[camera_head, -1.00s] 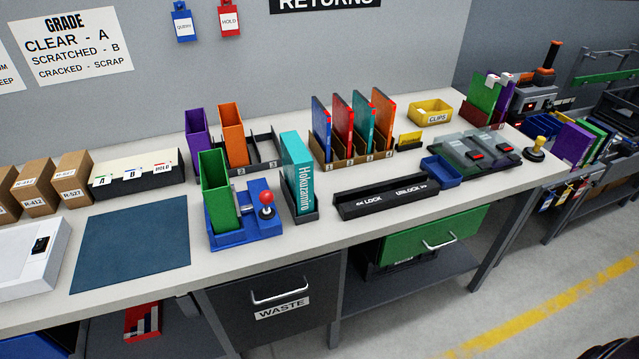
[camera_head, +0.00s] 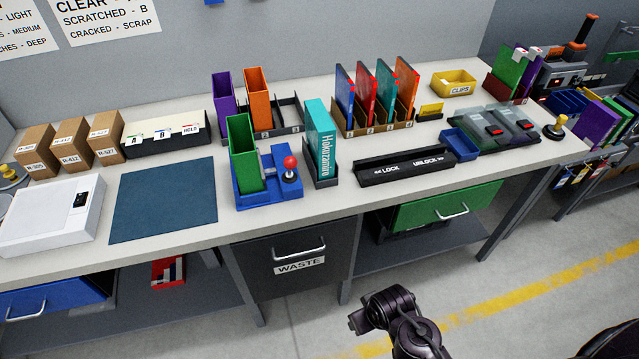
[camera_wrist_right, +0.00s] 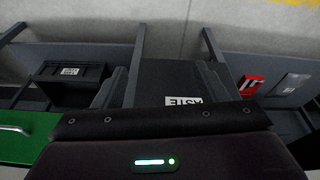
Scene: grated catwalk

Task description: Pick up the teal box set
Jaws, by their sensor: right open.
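The teal box set (camera_head: 324,152), lettered "Hokuzamiro", stands upright in a low black holder (camera_head: 322,180) on the bench in the head view. It is right of the blue fixture with the red-knobbed lever. My right arm shows at the bottom of the head view, in front of the bench and well apart from the box set. In the right wrist view my right gripper (camera_wrist_right: 167,76) is open and empty, with the dark waste drawer (camera_wrist_right: 183,80) beyond it. The box set is out of that view. My left gripper is not in view.
The blue fixture (camera_head: 268,186) holds a green case (camera_head: 243,150) close to the box set's left. A black lock/unlock bar (camera_head: 405,165) lies to its right. A rack of several slim cases (camera_head: 378,130) stands behind. A blue mat (camera_head: 163,200) lies bare at left.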

